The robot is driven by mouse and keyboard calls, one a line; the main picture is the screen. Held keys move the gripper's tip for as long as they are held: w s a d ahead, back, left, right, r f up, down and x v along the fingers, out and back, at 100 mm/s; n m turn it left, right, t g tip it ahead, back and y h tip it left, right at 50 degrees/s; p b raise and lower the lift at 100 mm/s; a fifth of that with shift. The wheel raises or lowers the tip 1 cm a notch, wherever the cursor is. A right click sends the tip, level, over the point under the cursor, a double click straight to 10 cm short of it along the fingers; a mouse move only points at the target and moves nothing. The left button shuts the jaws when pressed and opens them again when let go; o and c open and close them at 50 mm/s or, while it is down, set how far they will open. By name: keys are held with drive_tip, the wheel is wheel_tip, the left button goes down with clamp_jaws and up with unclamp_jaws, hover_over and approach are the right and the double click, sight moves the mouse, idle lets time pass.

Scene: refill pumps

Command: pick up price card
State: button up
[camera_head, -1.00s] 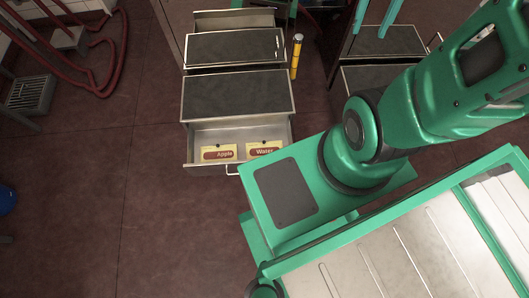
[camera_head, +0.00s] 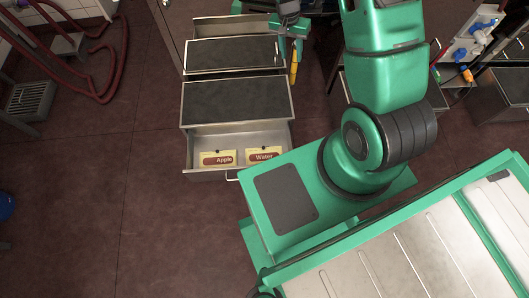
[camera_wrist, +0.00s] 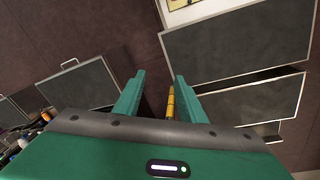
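Two cream price cards with red-brown labels lie in the open drawer (camera_head: 245,134) in the head view. The "Apple" card (camera_head: 204,155) is on the left and the "Water" card (camera_head: 264,150) is on the right. A corner of one yellowish card (camera_wrist: 174,4) shows at the top edge of the wrist view; I cannot tell which. My gripper (camera_head: 289,48) is beyond the drawer, near the cabinet's back right corner. Its two green fingers (camera_wrist: 157,95) are apart with nothing held between them. It is well away from both cards.
Dark-topped cabinet surfaces (camera_head: 236,100) stand behind the open drawer. A yellow post (camera_head: 294,70) rises just below my gripper. The floor at lower left is clear.

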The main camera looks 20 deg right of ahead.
drive_tip(key=a+f+m, duration=0.1)
drive_tip(key=a+f, duration=0.2)
drive_tip(key=f, duration=0.7)
drive_tip(key=a+f, duration=0.4)
drive_tip(key=f, duration=0.6)
drive_tip(key=m+y, duration=0.2)
hover_over(263, 147)
wheel_tip(263, 147, down, 22)
drive_tip(key=f, duration=0.5)
drive_tip(key=shift+w+d+f, duration=0.1)
drive_tip(key=shift+w+f, duration=0.1)
drive_tip(key=shift+w, duration=0.2)
drive_tip(key=f, duration=0.2)
drive_tip(key=s+f, duration=0.1)
drive_tip(key=f, duration=0.1)
drive_tip(key=shift+f, duration=0.6)
clamp_jaws()
